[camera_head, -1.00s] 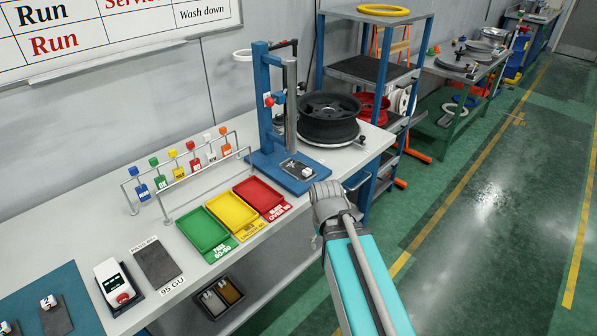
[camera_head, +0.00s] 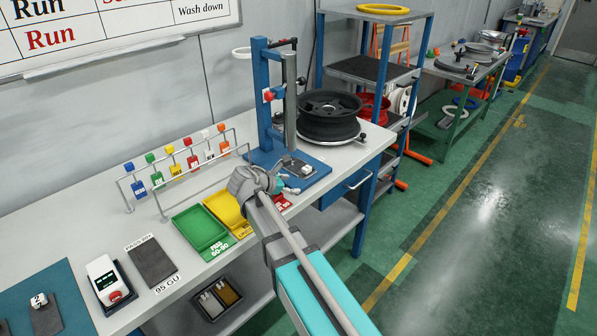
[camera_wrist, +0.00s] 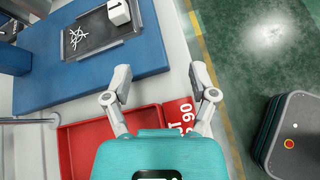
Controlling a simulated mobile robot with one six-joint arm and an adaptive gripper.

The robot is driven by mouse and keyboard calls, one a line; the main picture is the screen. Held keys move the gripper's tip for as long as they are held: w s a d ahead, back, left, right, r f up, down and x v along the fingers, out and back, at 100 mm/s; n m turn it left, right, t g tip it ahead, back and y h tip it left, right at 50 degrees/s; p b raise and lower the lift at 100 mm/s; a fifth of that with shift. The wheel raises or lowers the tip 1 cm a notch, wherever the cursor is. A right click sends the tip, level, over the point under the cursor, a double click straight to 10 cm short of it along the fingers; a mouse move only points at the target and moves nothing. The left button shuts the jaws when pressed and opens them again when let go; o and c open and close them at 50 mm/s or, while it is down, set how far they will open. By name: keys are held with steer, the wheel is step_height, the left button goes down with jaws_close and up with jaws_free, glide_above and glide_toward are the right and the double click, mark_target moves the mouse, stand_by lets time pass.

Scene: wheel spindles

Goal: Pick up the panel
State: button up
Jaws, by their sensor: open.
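A dark flat panel (camera_head: 304,174) lies on the blue base (camera_head: 263,158) of the upright press-like stand. In the wrist view the panel (camera_wrist: 98,38) bears a white star-shaped mark and a white cube (camera_wrist: 118,12) marked 1 at its right end. My gripper (camera_wrist: 160,92) is open and empty in the wrist view, its fingers spread between the blue base and the red tray (camera_wrist: 88,134). In the head view my gripper (camera_head: 283,183) is just in front of the base's near side, partly over the trays. Any height gap to the panel is hard to judge.
Green (camera_head: 203,232) and yellow (camera_head: 226,208) trays stand left of the gripper. Another dark panel (camera_head: 153,262) lies by the 95 GU label, beside a white handheld device (camera_head: 108,278). A rail holds several coloured tags. The bench edge is close.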

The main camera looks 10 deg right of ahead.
steer(key=w+a+r+n+t, duration=0.1)
steer(key=w+a+r+n+h, duration=0.1)
steer(key=a+n, duration=0.1)
steer(key=shift+w+a+t, duration=0.15)
steer(key=shift+w+t, duration=0.05)
steer(key=shift+t, duration=0.2)
steer(key=shift+f, duration=0.1)
steer(key=b, duration=0.3)
glide_toward(305, 168)
steer(key=w+d+f, duration=0.2)
steer(key=d, duration=0.1)
steer(key=shift+f, duration=0.3)
steer(key=shift+w+d+f, duration=0.15)
steer(key=shift+w+d, duration=0.15)
steer(key=shift+d, duration=0.25)
steer(key=shift+r+b+x, duration=0.2)
steer(key=shift+b+x, duration=0.25)
steer(key=shift+x, duration=0.85)
steer(key=shift+r+b+x, duration=0.15)
steer(key=shift+b+x, duration=0.25)
steer(key=shift+x, duration=0.9)
steer(key=shift+w+d, duration=0.1)
